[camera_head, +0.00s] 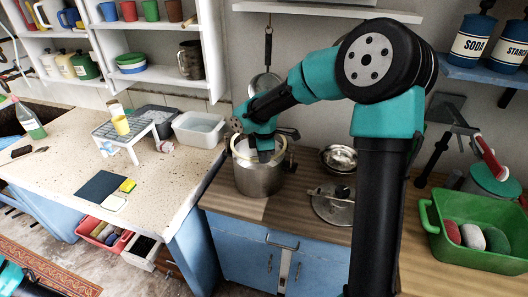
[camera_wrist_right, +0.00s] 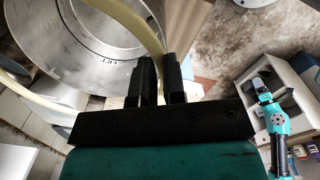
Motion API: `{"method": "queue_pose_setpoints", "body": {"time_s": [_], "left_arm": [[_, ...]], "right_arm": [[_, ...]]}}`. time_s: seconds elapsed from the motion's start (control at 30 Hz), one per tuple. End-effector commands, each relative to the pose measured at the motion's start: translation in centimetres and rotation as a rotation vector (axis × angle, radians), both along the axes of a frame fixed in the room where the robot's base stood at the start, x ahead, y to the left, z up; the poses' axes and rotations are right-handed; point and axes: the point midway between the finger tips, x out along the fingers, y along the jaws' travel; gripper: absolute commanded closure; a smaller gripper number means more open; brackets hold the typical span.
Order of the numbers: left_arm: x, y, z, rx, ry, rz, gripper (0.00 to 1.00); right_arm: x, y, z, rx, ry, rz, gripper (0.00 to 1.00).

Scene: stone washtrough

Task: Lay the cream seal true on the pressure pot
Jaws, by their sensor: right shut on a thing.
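The steel pressure pot (camera_head: 259,180) stands on the wooden counter. The cream seal (camera_head: 234,150) shows as a pale ring at the pot's mouth. In the right wrist view the seal (camera_wrist_right: 122,14) is a curved band running to the fingers, over the round steel pot (camera_wrist_right: 85,45). My right gripper (camera_head: 265,155) points down at the pot's mouth. Its fingers (camera_wrist_right: 161,65) are shut on the seal's edge. Whether the seal touches the rim all round, I cannot tell. My left arm (camera_wrist_right: 277,125) shows small at the right of the wrist view; its jaw state is unclear.
A lid (camera_head: 333,205) lies on the counter right of the pot, with a steel bowl (camera_head: 339,158) behind it. A green basin (camera_head: 470,248) stands at the right. A speckled worktop (camera_head: 60,165) with a small rack (camera_head: 125,128) is at the left.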

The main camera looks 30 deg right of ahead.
Motion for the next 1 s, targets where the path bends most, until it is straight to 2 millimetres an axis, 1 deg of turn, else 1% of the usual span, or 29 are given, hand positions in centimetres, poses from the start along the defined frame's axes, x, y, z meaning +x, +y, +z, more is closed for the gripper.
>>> {"method": "queue_pose_setpoints", "body": {"time_s": [0.1,0.23,0.8,1.0], "left_arm": [[0.0,0.0,0.0,0.000,0.000,0.000,0.27],[0.0,0.0,0.0,0.000,0.000,0.000,0.27],[0.0,0.0,0.0,0.000,0.000,0.000,0.27],[0.0,0.0,0.0,0.000,0.000,0.000,0.27]], "right_arm": [[0.0,0.0,-0.8,-0.001,0.001,0.000,1.00],[0.0,0.0,-1.4,0.000,0.001,-0.001,1.00],[0.0,0.0,-1.5,0.000,0.000,-0.001,1.00],[0.0,0.0,-1.9,0.000,0.001,-0.001,1.00]]}}
